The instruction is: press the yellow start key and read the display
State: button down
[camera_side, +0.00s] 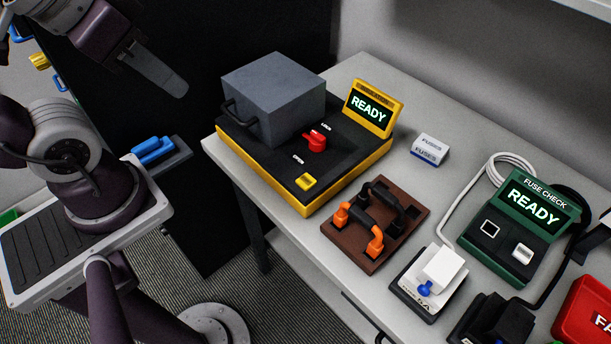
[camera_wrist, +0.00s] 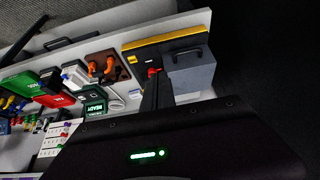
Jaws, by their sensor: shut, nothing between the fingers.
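The yellow start key (camera_side: 306,181) is on the front corner of a black-topped yellow tester (camera_side: 293,205). The tester's display (camera_side: 368,108), in a yellow frame at the back, reads READY in green. A grey box-shaped cover (camera_side: 272,88) with a dark handle sits on the tester. A red knob (camera_side: 315,140) stands between two white labels. My gripper (camera_side: 180,90) is shut and empty, in the air left of the tester and apart from it. In the wrist view my gripper (camera_wrist: 157,92) appears below the red knob (camera_wrist: 153,72).
A brown board (camera_side: 345,240) with orange-ended leads lies right of the tester. A fuses box (camera_side: 430,149) is behind it. A green fuse-check unit (camera_side: 500,245), also reading READY, and a white block (camera_side: 444,266) on a pad stand farther right. Bare grey table shows between them.

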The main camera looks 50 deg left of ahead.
dwell(0.3)
jog(key=m+g+y, duration=0.3)
jog(key=m+y, duration=0.6)
jog(key=m, duration=0.4)
send_over(309, 184)
notch_tip(309, 184, down, 11)
jog(key=shift+r, duration=0.1)
jog(key=shift+f, duration=4.4)
jog(key=shift+f, duration=0.1)
jog(key=shift+f, duration=0.3)
